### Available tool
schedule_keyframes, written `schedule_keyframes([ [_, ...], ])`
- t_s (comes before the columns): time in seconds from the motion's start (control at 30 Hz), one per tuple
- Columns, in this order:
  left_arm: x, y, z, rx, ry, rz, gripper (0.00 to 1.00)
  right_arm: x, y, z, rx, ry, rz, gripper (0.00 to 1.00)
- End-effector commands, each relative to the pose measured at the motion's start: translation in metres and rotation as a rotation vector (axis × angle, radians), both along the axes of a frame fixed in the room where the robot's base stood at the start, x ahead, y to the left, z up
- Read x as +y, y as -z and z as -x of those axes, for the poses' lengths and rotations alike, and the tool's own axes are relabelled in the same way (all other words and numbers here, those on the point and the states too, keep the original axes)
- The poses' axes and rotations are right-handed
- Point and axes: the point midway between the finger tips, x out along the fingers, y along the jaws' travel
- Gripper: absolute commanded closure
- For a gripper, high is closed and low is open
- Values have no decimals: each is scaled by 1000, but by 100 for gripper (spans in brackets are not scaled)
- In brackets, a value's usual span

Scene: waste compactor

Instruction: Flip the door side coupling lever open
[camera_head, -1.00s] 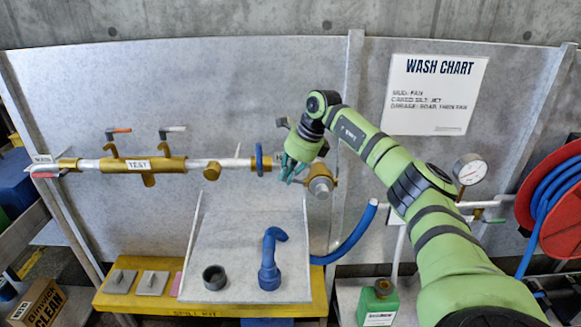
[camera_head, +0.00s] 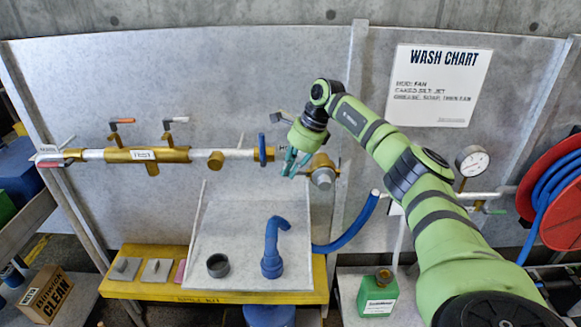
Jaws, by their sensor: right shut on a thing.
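My right gripper (camera_head: 292,164) reaches in from the right, its teal fingers at the brass coupling (camera_head: 320,168) at the right end of the pipe. The fingers are shut on what looks like a coupling lever. The lever is mostly hidden behind the fingers and wrist, so its angle cannot be told. Another small dark lever (camera_head: 283,117) sticks up to the left of the wrist, above the pipe. A blue ring (camera_head: 262,150) stands on the pipe just left of the gripper. My left gripper is not in view.
A brass test manifold (camera_head: 148,155) with upright valve levers is on the pipe at left. Below are a grey tray (camera_head: 220,232), a blue elbow fitting (camera_head: 271,255) and a blue hose (camera_head: 352,235). A gauge (camera_head: 473,160) and red hose reel (camera_head: 560,195) stand at right.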

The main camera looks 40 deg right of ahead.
Motion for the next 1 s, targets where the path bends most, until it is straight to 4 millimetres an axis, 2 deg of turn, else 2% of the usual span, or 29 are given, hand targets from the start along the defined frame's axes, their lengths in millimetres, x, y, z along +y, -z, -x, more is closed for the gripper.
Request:
schedule_keyframes([
  [0.17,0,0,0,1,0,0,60,1,3,2,11,-3,2,100],
  [0.2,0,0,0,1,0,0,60,1,3,2,11,-3,2,76],
  [0.57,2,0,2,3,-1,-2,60,0,-1,1,4,0,1,76],
  [0.77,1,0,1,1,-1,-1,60,-9,-27,7,0,1,0,76],
  [1.0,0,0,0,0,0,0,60,-24,-75,19,2,1,1,76],
])
